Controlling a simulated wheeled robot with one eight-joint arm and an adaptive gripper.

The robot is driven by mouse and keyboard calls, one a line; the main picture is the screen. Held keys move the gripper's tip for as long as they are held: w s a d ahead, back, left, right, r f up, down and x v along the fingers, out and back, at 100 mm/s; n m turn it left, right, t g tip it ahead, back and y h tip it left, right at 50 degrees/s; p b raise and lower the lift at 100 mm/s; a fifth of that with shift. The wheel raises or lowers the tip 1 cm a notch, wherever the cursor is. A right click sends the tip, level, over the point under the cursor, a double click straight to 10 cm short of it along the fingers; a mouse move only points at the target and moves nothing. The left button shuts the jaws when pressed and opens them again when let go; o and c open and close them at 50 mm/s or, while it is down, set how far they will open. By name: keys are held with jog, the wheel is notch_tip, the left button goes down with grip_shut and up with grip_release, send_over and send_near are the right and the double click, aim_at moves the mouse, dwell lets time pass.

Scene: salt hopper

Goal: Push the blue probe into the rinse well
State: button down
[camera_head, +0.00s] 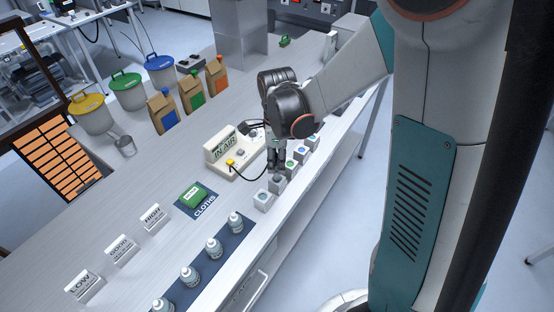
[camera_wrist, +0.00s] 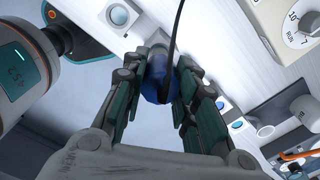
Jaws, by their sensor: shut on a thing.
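My gripper (camera_head: 277,170) points down at the row of small wells along the table's front edge. In the wrist view my gripper (camera_wrist: 161,72) is shut on the blue probe (camera_wrist: 157,82), with a finger on each side and a dark cable rising from the probe. The probe's tip is hidden, so I cannot tell whether it is inside a well. A white well block with a pale round opening (camera_head: 263,199) stands just left of the gripper; it also shows in the wrist view (camera_wrist: 118,15). I cannot read which one is the rinse well.
A cream meter (camera_head: 222,150) stands behind the gripper, its cable looping towards it. More wells (camera_head: 302,152) continue to the right. Several white bottles (camera_head: 213,248) stand on a dark mat to the left. A green cloth pack (camera_head: 193,195) lies behind them.

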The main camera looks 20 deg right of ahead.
aim_at(277, 171)
jog(key=shift+f+b, duration=2.15)
jog(key=shift+f, duration=0.45)
dwell(0.3)
jog(key=c, duration=1.2)
grip_release()
jog(key=o, duration=0.5)
jog(key=shift+r, duration=0.2)
jog(key=shift+r+p, duration=2.1)
jog(key=shift+r, duration=0.75)
